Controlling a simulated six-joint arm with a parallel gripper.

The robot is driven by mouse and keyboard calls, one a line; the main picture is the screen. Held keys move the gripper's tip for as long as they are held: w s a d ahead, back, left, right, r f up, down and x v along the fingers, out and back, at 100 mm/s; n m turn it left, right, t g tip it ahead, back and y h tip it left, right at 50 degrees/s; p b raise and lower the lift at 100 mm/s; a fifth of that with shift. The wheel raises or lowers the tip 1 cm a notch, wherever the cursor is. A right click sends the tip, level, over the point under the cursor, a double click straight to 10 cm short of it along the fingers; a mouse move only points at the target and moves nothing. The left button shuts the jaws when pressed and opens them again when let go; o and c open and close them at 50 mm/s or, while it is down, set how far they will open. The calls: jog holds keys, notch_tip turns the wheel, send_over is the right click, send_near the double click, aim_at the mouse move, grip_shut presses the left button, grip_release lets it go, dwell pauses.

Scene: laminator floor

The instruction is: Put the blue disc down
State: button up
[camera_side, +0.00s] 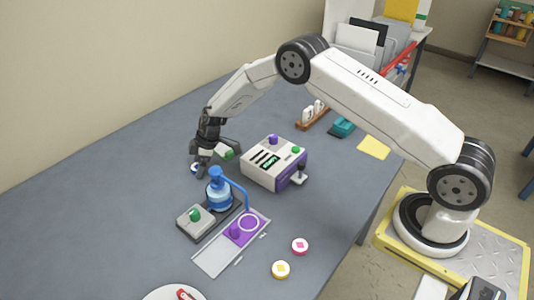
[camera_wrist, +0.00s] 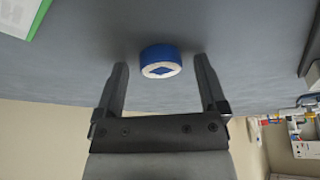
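The blue disc (camera_side: 195,168) has a white face with a blue diamond on it. It lies on the grey-blue table beside my gripper (camera_side: 203,160) in the side view, partly hidden by it. In the wrist view, the blue disc (camera_wrist: 160,61) appears between the tips of my two dark fingers, with a visible gap on each side. My gripper is open and does not touch the disc there.
A blue bottle-shaped device (camera_side: 219,192) and a white-purple machine (camera_side: 272,164) stand near my gripper. A green-edged item (camera_side: 224,152) lies close by. A pink disc (camera_side: 300,246) and a yellow disc (camera_side: 281,269) lie nearer the front. The table's left side is clear.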

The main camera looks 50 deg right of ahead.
jog(key=shift+r, duration=0.1)
jog(key=v, duration=1.2)
dwell(0.4)
jog(key=shift+r, duration=0.1)
dwell(0.4)
jog(key=s+d+r+m+t+h, duration=0.1)
jog(key=s+r+m+t+h, duration=0.1)
jog(key=s+r+m+t, duration=0.55)
jog(key=s+f+m+g, duration=0.1)
jog(key=s+g, duration=0.3)
jog(key=s, duration=0.7)
jog(key=s+d+f+m+g+h, duration=0.1)
jog(key=s+m+g, duration=0.1)
jog(key=s, duration=0.9)
jog(key=shift+d+f+g, duration=0.2)
jog(key=shift+f+g, duration=0.05)
jog(key=shift+g, duration=0.6)
